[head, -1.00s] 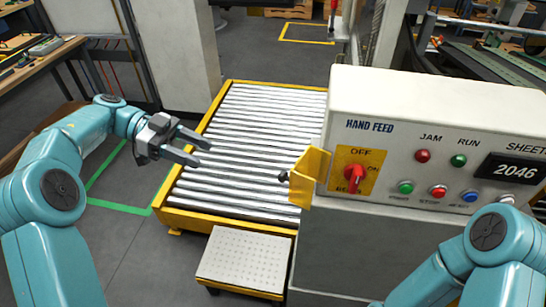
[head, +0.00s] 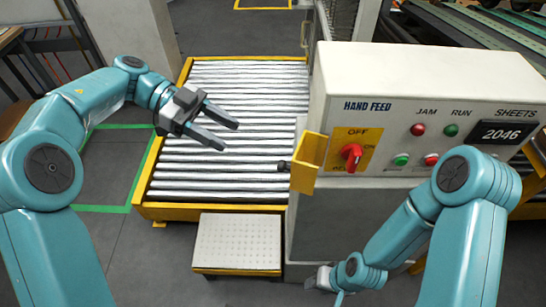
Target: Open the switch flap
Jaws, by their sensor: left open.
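The yellow switch flap (head: 309,162) stands swung out at the left edge of the control panel, with a dark knob (head: 283,165) on its left side. The red rotary switch (head: 351,154) on its yellow plate (head: 352,134) is uncovered. My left gripper (head: 229,136) is open and empty over the rollers, left of the flap and apart from it. My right gripper (head: 320,279) is low in front of the grey cabinet, partly hidden behind its own arm; its fingers do not show clearly.
The white control box (head: 420,80) has lamps, buttons and a display reading 2046. A yellow-framed roller conveyor (head: 225,185) lies left of it. A low white step (head: 238,242) stands in front. Green floor lines (head: 100,208) run at left.

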